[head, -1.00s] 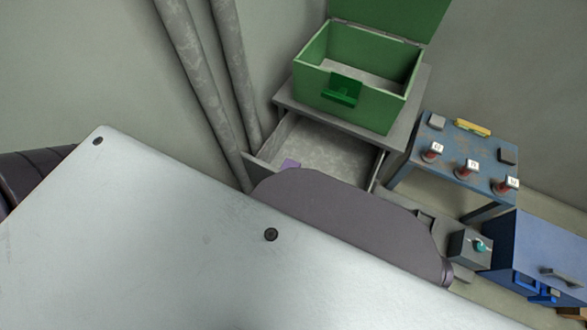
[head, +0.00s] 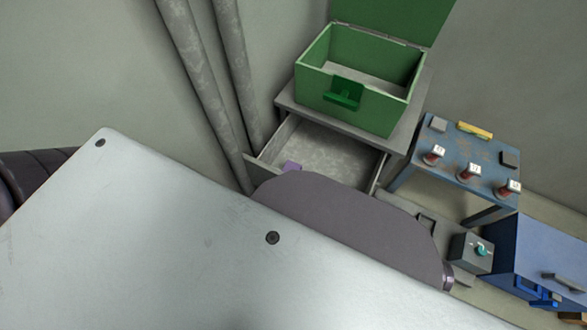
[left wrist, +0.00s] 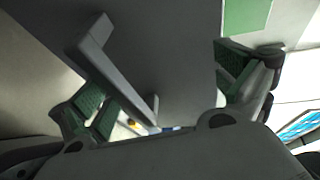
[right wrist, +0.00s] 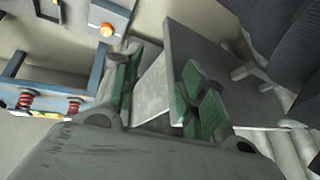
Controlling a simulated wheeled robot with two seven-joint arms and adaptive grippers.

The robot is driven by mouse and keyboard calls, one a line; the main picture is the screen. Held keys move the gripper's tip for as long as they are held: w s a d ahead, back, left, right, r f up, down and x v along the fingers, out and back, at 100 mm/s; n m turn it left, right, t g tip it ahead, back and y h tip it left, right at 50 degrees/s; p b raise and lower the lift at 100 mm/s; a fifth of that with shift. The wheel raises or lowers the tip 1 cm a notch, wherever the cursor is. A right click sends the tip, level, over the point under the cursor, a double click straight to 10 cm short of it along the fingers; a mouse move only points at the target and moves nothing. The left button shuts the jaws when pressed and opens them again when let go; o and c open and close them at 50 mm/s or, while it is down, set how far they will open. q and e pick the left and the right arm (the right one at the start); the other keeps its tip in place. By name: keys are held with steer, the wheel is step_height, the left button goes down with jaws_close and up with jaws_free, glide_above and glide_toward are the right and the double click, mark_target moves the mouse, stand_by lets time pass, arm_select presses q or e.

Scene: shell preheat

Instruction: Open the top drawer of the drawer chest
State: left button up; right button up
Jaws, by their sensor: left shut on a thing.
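The grey drawer chest (head: 408,135) stands at the back centre in the head view.
An open green box (head: 318,92) stands on the chest. Grey pipes (head: 200,75) run down the wall at left.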

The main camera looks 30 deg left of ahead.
arm_select(q)
steer(key=shift+s+a+r, duration=0.15)
steer(key=shift+r, duration=0.2)
arm_select(e)
steer(key=shift+w+r, duration=0.15)
steer(key=shift+r, duration=0.25)
